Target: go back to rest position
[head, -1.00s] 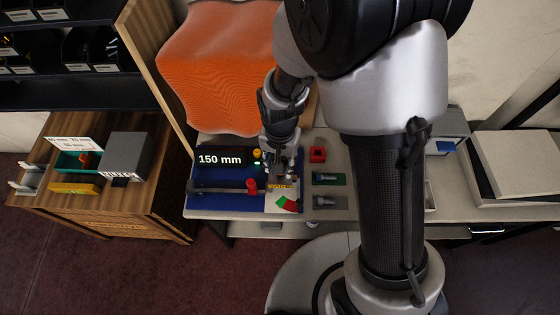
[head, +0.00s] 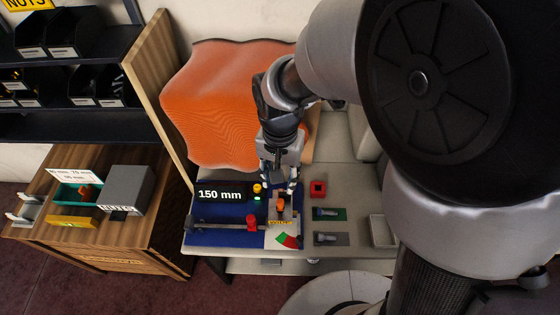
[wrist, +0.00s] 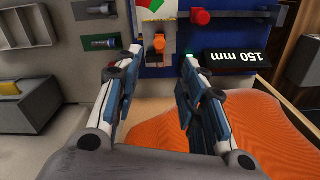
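My gripper (head: 279,186) hangs above the back edge of the blue board (head: 220,238). In the wrist view my gripper (wrist: 162,56) has its two fingers apart with nothing between them, so it is open and empty. A small orange piece (wrist: 158,43) stands on the board beyond the fingertips; it also shows just below the gripper in the head view (head: 281,204). The board bears a black display reading 150 mm (head: 219,195), a red slider knob (head: 252,222) on a bar, and a red-green dial (head: 288,240).
A wavy orange block (head: 220,105) stands behind and left of my gripper. Right of the board are a red square holder (head: 318,188) and bolts on a green plate (head: 329,214) and a grey plate (head: 331,239). A wooden cabinet (head: 150,200) with bins stands left.

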